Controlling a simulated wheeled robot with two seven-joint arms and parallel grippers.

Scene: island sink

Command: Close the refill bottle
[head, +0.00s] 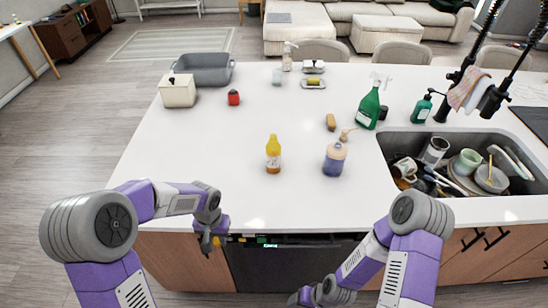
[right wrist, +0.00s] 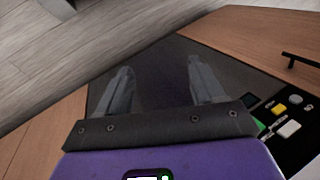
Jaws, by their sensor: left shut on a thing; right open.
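A small bottle with a yellow upper part and an amber lower part (head: 273,155) stands upright on the white counter, left of a bluish soap bottle (head: 334,160) with a tan pump top. Which one is the refill bottle I cannot tell for sure. My left gripper (head: 206,243) is at the counter's front edge, left of and nearer than both bottles. It is shut on a small yellowish thing, mostly hidden by the fingers. My right gripper is low in front of the cabinet; in the right wrist view its fingers (right wrist: 160,85) are apart with nothing between them.
The sink (head: 400,140) at right holds several dishes. A green spray bottle (head: 368,108) and a dark green soap bottle (head: 421,108) stand near it. A grey basin (head: 205,66), white canister (head: 178,92) and red item (head: 233,97) stand back left. The counter's front left is clear.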

